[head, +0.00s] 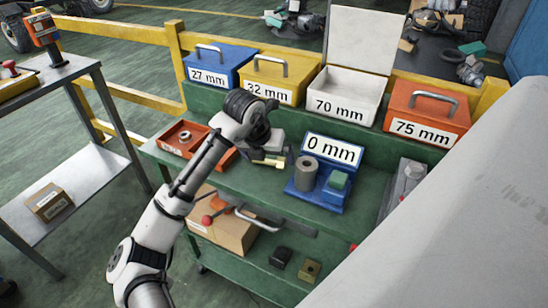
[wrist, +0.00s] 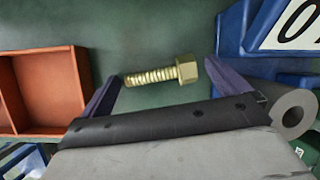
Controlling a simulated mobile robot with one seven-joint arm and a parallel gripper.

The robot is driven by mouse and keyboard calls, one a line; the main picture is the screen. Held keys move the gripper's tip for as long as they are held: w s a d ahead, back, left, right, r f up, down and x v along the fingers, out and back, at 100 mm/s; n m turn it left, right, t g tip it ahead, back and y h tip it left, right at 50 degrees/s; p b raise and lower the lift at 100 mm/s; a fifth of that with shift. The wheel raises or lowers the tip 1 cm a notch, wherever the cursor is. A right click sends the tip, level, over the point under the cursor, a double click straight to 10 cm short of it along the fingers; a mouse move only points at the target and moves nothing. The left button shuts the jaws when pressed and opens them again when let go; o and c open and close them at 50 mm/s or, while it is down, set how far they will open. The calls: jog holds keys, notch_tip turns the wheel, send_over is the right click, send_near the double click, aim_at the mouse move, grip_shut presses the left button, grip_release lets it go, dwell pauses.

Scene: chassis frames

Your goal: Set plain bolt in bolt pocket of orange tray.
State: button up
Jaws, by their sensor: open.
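The brass-coloured bolt (wrist: 162,74) lies on the green bench top, its hex head to the right in the wrist view. The bolt (head: 272,162) is partly hidden by my gripper in the head view. My gripper (wrist: 164,77) is open, with one finger beyond each end of the bolt; I cannot tell how far above the bench the fingertips are. The orange tray (head: 203,133) stands left of my gripper and holds a metal nut. Part of the tray (wrist: 48,88) shows at the left of the wrist view, with an empty compartment.
A blue gauge stand (head: 330,198) marked 0 mm, with a grey cylinder (head: 306,174) and a green block (head: 338,181), is right of my gripper. Blue, yellow, white and orange bins line the back.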

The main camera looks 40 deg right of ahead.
jog(key=c, duration=1.1)
jog(key=shift+r, duration=0.15)
